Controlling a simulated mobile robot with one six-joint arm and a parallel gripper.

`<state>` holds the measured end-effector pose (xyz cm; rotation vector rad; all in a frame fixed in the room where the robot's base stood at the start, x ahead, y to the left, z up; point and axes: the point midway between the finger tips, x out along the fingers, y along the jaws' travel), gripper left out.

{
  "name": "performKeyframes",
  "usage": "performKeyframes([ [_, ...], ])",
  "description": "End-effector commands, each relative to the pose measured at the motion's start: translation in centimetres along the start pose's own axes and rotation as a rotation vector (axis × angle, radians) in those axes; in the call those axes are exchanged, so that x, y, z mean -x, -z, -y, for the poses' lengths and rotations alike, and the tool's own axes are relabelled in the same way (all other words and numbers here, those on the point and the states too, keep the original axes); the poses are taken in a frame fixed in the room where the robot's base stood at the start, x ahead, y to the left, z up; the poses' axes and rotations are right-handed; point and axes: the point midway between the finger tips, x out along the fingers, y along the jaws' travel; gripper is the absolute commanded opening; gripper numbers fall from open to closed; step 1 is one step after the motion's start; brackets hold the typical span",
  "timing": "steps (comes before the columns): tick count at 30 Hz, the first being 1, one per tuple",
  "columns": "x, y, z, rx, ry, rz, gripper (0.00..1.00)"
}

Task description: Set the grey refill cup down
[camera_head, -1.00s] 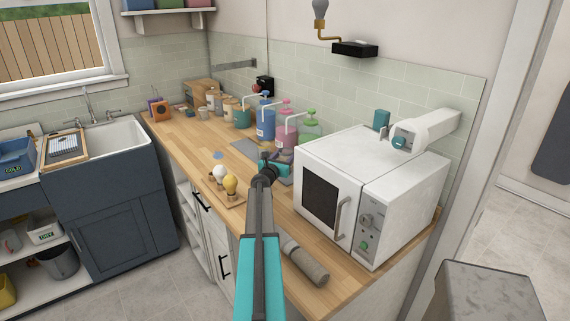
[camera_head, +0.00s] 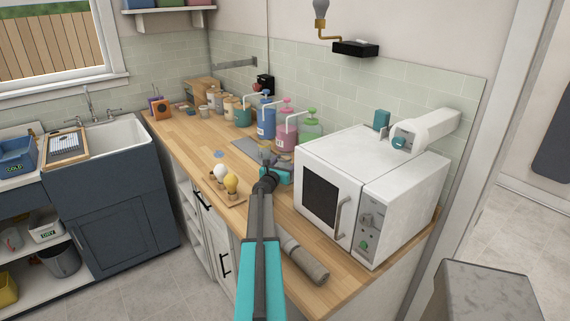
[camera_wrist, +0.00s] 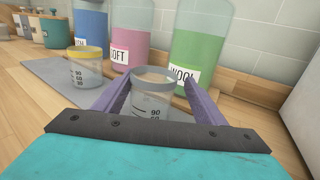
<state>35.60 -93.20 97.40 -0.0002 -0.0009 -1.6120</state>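The grey refill cup (camera_wrist: 153,100) is a clear measuring cup with a pale grey rim and dark scale marks. In the wrist view it stands upright between the two purple fingers of my gripper (camera_wrist: 156,88), which close in on its sides. Its base is hidden behind the gripper body, so I cannot tell whether it touches the counter. In the head view my gripper (camera_head: 273,173) is over the wooden counter, left of the microwave, and hides the cup. A similar cup with a yellow rim (camera_wrist: 87,66) stands on a grey mat (camera_wrist: 50,72) to the left.
Blue (camera_wrist: 90,25), pink (camera_wrist: 130,35) and green (camera_wrist: 200,45) pump bottles stand close behind the cups. The white microwave (camera_head: 345,165) is on the right. Bulb-shaped items (camera_head: 225,178) and a rolled grey towel (camera_head: 303,260) lie near the counter's front edge.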

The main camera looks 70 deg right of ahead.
Motion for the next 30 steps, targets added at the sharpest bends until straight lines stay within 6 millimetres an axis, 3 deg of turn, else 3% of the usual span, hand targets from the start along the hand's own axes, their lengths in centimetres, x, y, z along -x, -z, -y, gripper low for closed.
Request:
performKeyframes([
  [15,0.0,-0.5,0.0,0.000,0.000,0.000,0.67],
  [30,4.5,-0.2,0.1,0.000,-0.001,0.000,0.67],
])
